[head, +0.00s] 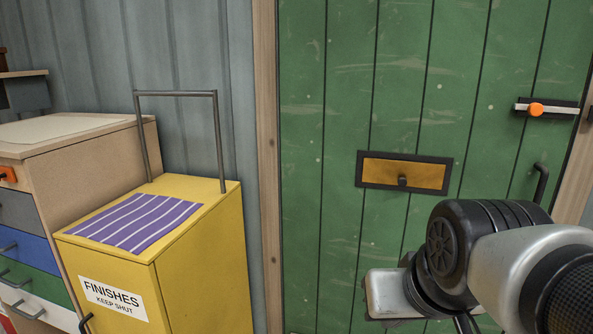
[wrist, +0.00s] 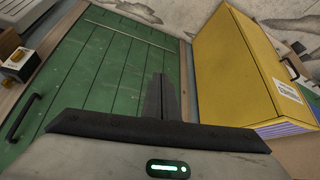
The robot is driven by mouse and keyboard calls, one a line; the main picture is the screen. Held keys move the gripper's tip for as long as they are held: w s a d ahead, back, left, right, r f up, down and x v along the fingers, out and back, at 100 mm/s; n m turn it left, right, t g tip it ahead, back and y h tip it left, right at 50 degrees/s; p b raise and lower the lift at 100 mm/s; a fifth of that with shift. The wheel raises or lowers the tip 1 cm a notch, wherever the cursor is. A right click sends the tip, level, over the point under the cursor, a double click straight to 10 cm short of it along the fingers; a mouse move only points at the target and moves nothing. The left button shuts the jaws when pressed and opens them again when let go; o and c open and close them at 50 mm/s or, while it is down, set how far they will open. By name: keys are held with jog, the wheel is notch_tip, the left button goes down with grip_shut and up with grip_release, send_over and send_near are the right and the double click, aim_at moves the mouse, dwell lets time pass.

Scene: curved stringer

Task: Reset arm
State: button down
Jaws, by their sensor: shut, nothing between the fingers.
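My gripper (wrist: 162,97) shows in the wrist view with its two dark fingers together and nothing between them. It points toward the foot of the green door (wrist: 115,60), apart from any object as far as I can tell. In the head view my arm comes in at the lower right, in front of the green door (head: 330,240). The fingers do not show clearly there.
A yellow cabinet (head: 205,270) labelled "FINISHES KEEP SHUT" stands left of the door, with a striped purple cloth (head: 135,220) on top. A drawer unit (head: 60,150) is farther left. The door has a brass flap (head: 400,172), a latch (head: 537,109) and a black handle (head: 541,180).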

jog(key=s+r+p, duration=0.1)
jog(key=r+p, duration=1.1)
jog(key=s+r+p, duration=0.2)
jog(key=r+p, duration=1)
jog(key=shift+s+g, duration=0.3)
jog(key=shift+g, duration=0.1)
jog(key=shift+f, duration=0.1)
